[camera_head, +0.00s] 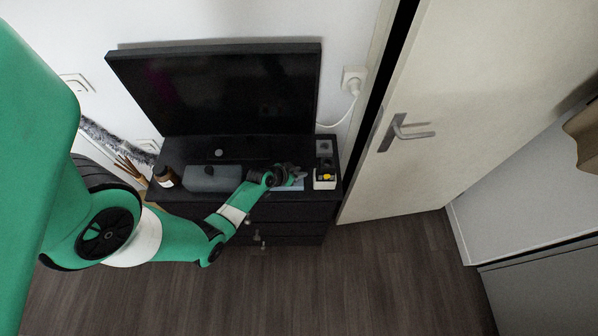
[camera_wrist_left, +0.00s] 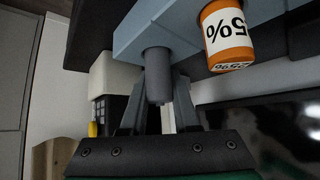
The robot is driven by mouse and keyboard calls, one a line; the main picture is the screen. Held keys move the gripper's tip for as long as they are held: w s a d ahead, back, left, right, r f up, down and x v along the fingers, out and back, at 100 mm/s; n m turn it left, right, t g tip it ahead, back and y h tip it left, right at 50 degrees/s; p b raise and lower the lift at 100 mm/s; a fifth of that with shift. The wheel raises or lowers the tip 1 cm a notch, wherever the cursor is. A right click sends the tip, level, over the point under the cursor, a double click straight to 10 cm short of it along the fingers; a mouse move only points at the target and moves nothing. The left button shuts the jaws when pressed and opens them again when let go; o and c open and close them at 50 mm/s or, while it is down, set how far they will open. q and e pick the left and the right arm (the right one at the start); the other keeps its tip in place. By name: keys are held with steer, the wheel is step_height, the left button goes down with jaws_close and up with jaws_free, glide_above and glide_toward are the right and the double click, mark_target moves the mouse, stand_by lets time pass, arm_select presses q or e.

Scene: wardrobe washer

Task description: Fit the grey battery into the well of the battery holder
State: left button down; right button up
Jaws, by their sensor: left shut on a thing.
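The grey battery (camera_wrist_left: 157,75) is a plain cylinder between the fingers of my left gripper (camera_wrist_left: 160,98) in the left wrist view, which looks upside down. My left gripper is shut on it. The battery's far end meets the light blue-grey battery holder (camera_wrist_left: 137,26); I cannot tell how deep it sits in the well. An orange cylinder marked 25% (camera_wrist_left: 228,38) stands at the holder beside the battery. In the head view my left gripper (camera_head: 297,176) is over the holder (camera_head: 290,186) on the dark dresser and hides the battery. My right gripper is not in view.
A white box with a yellow item (camera_head: 325,180) stands close to the right of my gripper. A grey box (camera_head: 212,178) and a brown jar (camera_head: 165,178) stand left on the dresser (camera_head: 290,212). The television (camera_head: 220,90) is behind. A door (camera_head: 450,110) is at right.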

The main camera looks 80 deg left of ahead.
arm_select(q)
steer(key=shift+f, duration=0.3)
steer(key=c, duration=0.6)
jaws_free()
steer(key=shift+r, duration=0.1)
steer(key=shift+s+d+r, duration=0.15)
steer(key=shift+s+r, duration=0.05)
steer(key=shift+r, duration=0.1)
steer(key=p+v, duration=0.3)
steer(key=v, duration=0.7)
steer(key=shift+s+d+r, duration=0.15)
steer(key=shift+s+r, duration=0.1)
steer(key=shift+r, duration=0.05)
